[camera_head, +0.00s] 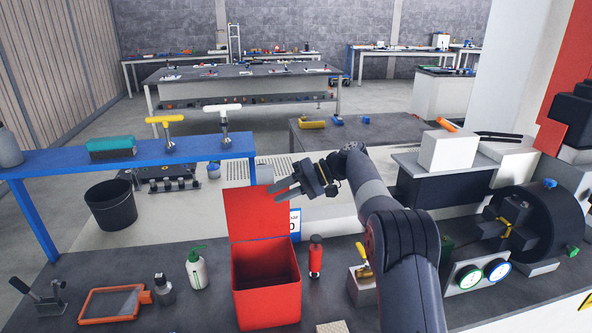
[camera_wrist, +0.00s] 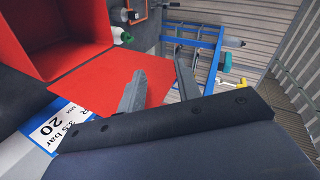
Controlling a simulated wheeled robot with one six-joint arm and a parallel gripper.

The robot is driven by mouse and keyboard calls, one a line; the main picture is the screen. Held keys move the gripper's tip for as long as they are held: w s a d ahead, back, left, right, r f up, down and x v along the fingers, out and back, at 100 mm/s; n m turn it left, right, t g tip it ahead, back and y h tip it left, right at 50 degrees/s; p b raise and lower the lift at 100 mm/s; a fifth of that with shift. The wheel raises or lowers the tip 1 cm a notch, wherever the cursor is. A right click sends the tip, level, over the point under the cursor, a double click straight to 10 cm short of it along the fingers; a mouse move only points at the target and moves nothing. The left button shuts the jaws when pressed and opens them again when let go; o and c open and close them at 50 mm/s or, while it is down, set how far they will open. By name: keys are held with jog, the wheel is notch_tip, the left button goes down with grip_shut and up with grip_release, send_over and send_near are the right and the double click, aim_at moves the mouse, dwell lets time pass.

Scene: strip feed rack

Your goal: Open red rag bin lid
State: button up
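The red rag bin (camera_head: 268,292) stands on the dark bench, and its dark inside shows from above. Its red lid (camera_head: 256,212) is up, standing about upright at the bin's back edge. In the wrist view the bin (camera_wrist: 62,28) is at the upper left and the lid (camera_wrist: 98,82) spreads toward the fingers. My gripper (camera_head: 278,188) is behind and above the lid's top right corner. In the wrist view my gripper (camera_wrist: 160,82) has its two fingers apart with nothing between them. One finger overlaps the lid's edge in that view; I cannot tell whether it touches.
A green-capped white bottle (camera_head: 196,270) and a red bottle (camera_head: 316,257) flank the bin. A valve with a yellow handle (camera_head: 362,280) stands to the right. A blue shelf (camera_head: 60,173) is at the left, above a black bucket (camera_head: 111,207). A lathe-like machine (camera_head: 520,225) fills the right.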

jog(key=s+d+r+n+t+h+p, duration=0.3)
jog(key=r+n+h, duration=0.4)
jog(key=n, duration=0.5)
jog(key=shift+s+d+r+n+t+h, duration=0.3)
jog(key=shift+s+d+r+t, duration=0.15)
jog(key=shift+t, duration=0.45)
jog(key=shift+f, duration=0.1)
jog(key=w+a+f+m+g+y+b, duration=0.3)
jog(key=f+m+y, duration=0.4)
jog(key=m, duration=0.4)
jog(key=shift+w+a+m+g, duration=0.3)
jog(key=shift+a+g, duration=0.15)
jog(key=shift+g, duration=0.25)
jog(key=shift+f, duration=0.1)
